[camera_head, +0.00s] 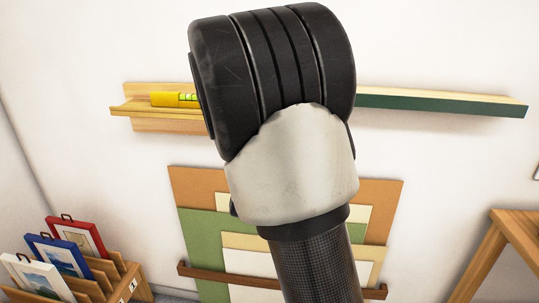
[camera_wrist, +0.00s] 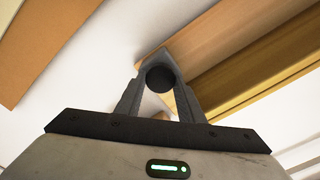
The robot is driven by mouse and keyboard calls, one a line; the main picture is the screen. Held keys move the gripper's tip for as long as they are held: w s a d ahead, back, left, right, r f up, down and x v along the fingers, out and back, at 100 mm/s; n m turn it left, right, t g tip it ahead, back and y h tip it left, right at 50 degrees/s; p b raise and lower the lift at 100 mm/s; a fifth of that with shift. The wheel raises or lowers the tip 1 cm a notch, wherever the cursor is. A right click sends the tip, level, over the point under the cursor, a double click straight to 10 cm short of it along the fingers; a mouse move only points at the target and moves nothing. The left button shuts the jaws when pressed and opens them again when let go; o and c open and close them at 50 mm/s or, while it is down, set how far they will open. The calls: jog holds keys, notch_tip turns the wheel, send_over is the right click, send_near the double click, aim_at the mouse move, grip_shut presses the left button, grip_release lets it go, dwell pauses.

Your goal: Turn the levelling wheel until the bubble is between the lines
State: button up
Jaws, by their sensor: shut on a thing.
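A yellow spirit level (camera_head: 172,99) lies on the left part of a wooden ledge (camera_head: 160,112) in the head view. Its green vial (camera_head: 187,97) shows beside my arm, but the bubble and lines are too small to read. In the wrist view my gripper (camera_wrist: 159,68) is shut on a dark round knob (camera_wrist: 160,79), apparently the levelling wheel, below the wooden ledge's underside (camera_wrist: 215,45). In the head view my own arm hides the gripper, the wheel and the middle of the ledge.
A dark green ledge front (camera_head: 440,103) runs to the right. Below, stacked coloured boards (camera_head: 200,190) stand behind a brown rail (camera_head: 210,276). A wooden rack (camera_head: 128,277) with small framed pictures stands lower left, and a wooden trestle (camera_head: 500,235) lower right.

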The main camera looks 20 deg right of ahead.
jog(key=shift+m, duration=0.8)
jog(key=o, duration=1.1)
jog(key=shift+c, duration=0.2)
jog(key=shift+s, duration=0.15)
